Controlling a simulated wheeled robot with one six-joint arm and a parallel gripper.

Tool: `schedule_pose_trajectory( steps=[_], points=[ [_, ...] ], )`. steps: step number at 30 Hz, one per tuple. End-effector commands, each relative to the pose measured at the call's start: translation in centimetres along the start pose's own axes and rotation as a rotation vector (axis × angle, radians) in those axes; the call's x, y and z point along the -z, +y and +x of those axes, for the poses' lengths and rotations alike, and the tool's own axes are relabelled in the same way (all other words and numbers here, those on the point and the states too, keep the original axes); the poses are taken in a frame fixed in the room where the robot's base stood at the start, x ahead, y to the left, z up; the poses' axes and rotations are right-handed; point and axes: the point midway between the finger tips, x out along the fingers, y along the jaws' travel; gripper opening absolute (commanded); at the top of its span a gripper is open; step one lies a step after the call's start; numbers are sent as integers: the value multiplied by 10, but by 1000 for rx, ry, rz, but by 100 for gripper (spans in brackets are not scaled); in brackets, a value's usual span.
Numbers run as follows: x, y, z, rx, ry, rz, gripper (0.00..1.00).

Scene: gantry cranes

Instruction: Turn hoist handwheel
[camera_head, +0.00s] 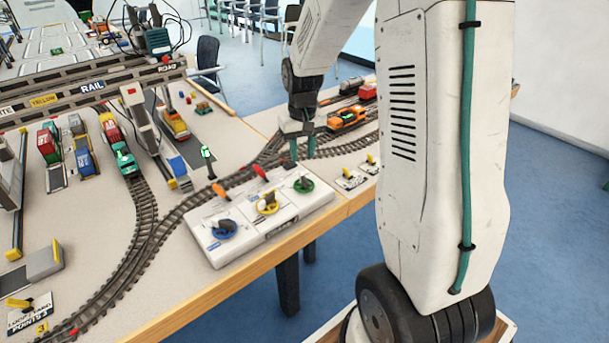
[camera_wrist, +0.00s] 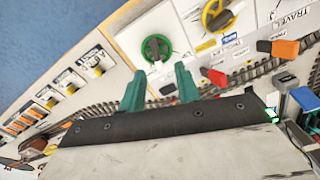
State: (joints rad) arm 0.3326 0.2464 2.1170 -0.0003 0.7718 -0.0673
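A white control panel (camera_head: 262,241) at the table's front edge carries a blue handwheel (camera_head: 223,229), a yellow handwheel (camera_head: 267,204) and a green handwheel (camera_head: 303,185). I cannot clearly read which one is labelled hoist. The green handwheel (camera_wrist: 144,50) and yellow handwheel (camera_wrist: 216,30) also show in the wrist view; the yellow one is cut off by the top edge. My gripper (camera_head: 302,151) has two teal fingers, apart and empty, pointing down above and behind the green handwheel. In the wrist view its fingertips (camera_wrist: 160,80) lie just short of that wheel, not around it.
Orange and red levers stand behind the handwheels on the panel. Railway track (camera_head: 150,235) curves behind the panel. An orange locomotive (camera_head: 346,119) stands close behind my gripper. A gantry crane (camera_head: 90,95) spans the left. Small yellow-lever plates (camera_head: 349,179) lie right of the panel.

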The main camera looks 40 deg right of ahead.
Motion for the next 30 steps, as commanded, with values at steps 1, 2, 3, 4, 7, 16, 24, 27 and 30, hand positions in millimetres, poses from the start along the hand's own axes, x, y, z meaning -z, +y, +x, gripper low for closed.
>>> schedule_pose_trajectory(
  steps=[1,2,3,4,7,16,24,27,30],
  points=[
    [5,4,9,0,-5,7,33],
    [8,6,13,1,-6,10,33],
    [10,8,17,1,-7,12,33],
    [11,9,20,1,-7,14,33],
    [12,10,30,1,-10,15,33],
    [11,10,76,1,-9,15,33],
    [11,10,98,1,-8,15,33],
    [11,10,98,1,-7,14,33],
    [11,10,98,1,-7,15,33]
  ],
)
